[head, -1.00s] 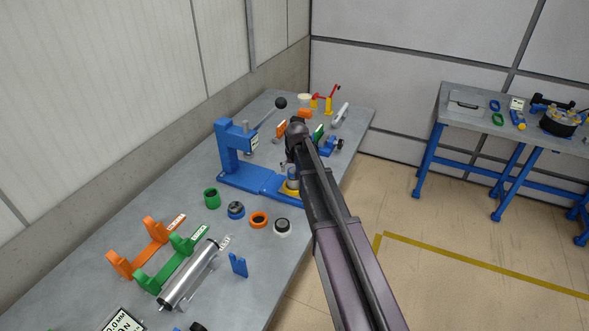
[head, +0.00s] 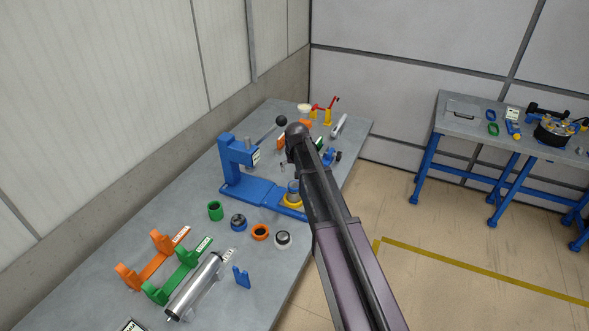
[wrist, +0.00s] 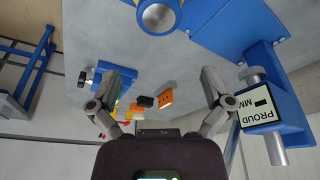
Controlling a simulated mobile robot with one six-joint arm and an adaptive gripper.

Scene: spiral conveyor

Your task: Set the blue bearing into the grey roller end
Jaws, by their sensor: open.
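The blue press (head: 240,172) with its lever stands close left of my arm. A green ring (head: 215,210), an orange ring (head: 260,232) and a white ring (head: 283,239) lie nearby. A silver roller (head: 195,287) lies at the front. Small coloured fixtures fill the far end.

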